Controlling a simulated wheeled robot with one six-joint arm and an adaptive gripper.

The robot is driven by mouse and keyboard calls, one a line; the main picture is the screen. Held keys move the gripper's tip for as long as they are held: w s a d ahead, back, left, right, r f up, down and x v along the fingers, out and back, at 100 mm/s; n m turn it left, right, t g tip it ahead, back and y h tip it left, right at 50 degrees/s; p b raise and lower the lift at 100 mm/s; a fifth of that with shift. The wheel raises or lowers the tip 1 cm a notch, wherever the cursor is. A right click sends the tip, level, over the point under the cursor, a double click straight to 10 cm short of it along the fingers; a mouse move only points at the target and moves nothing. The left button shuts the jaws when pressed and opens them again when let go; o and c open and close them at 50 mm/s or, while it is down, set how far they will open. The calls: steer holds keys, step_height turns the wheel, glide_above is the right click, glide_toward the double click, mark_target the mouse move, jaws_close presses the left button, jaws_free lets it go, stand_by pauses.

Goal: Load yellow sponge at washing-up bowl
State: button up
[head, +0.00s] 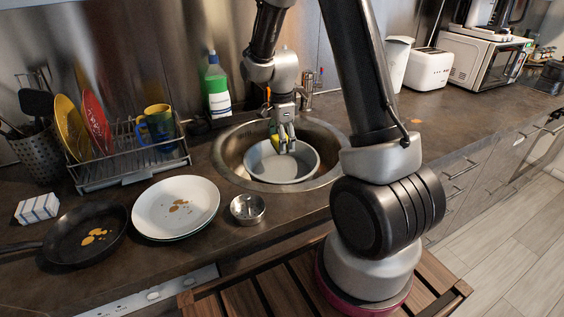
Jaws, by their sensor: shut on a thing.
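My gripper (286,149) points down over the round metal sink and is shut on the yellow sponge (275,143). Only a small yellow part of the sponge shows at the left of the fingers; the rest is hidden behind them. The grey washing-up bowl (283,178) sits in the sink. The gripper and sponge are over or just inside the back part of the bowl. I cannot tell whether the sponge touches it.
A dish rack (130,168), white plates (176,207), a small metal bowl (247,208), a dirty pan (86,236) and a striped cloth block (37,208) fill the left counter.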

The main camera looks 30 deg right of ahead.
stand_by(0.4)
steer(key=shift+r, duration=2.05)
